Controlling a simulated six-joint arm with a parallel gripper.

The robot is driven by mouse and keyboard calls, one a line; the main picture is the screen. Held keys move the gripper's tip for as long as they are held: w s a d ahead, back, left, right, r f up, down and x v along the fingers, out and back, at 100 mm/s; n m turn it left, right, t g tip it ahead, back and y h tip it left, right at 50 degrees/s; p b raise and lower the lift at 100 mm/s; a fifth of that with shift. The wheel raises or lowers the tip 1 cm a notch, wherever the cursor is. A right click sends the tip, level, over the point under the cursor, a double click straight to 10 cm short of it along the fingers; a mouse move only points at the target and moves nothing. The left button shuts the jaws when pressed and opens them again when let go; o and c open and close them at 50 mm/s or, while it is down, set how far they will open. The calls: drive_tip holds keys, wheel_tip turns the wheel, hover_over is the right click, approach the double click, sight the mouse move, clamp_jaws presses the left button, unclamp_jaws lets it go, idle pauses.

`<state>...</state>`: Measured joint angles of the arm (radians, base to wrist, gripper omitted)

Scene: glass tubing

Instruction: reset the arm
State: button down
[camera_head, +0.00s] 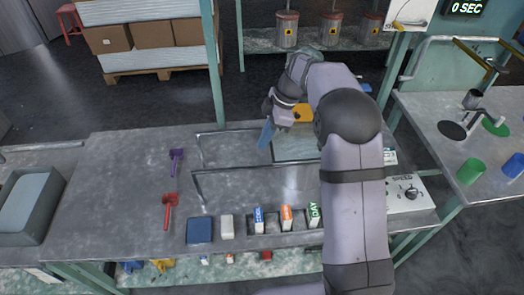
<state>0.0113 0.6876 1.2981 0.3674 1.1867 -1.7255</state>
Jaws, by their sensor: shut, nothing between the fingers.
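My arm rises from the lower right of the camera_head view and bends over the far part of the metal workbench (110,205). My gripper (266,134) hangs beside a bent metal rail frame (226,170), left of the arm's wrist. A narrow blue piece shows at its end. The gripper is small here and seen from the side; it is shut with nothing held. My forearm hides part of the bench and the panel behind it.
A purple tool (176,161) and a red tool (168,210) lie at left. A blue block (200,230), a white block (227,227) and several small boxes (286,217) line the front edge. A control box (408,194) stands right of my arm. The bench's left middle is clear.

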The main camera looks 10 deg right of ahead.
drive_tip(key=shift+v, duration=1.9)
drive_tip(key=s+d+f+m+h+p, duration=0.25)
drive_tip(key=s+m, duration=0.65)
drive_tip(key=s, duration=0.5)
drive_tip(key=s+d+f+m+h+p, duration=0.15)
drive_tip(key=s+d+m, duration=0.25)
drive_tip(key=s+m, duration=0.8)
wheel_tip(320, 180, down, 8)
drive_tip(key=s+n+b, duration=0.2)
drive_tip(key=n+b, duration=0.1)
drive_tip(key=b, duration=0.5)
drive_tip(key=shift+s+r, duration=0.2)
drive_tip(key=shift+s, duration=0.1)
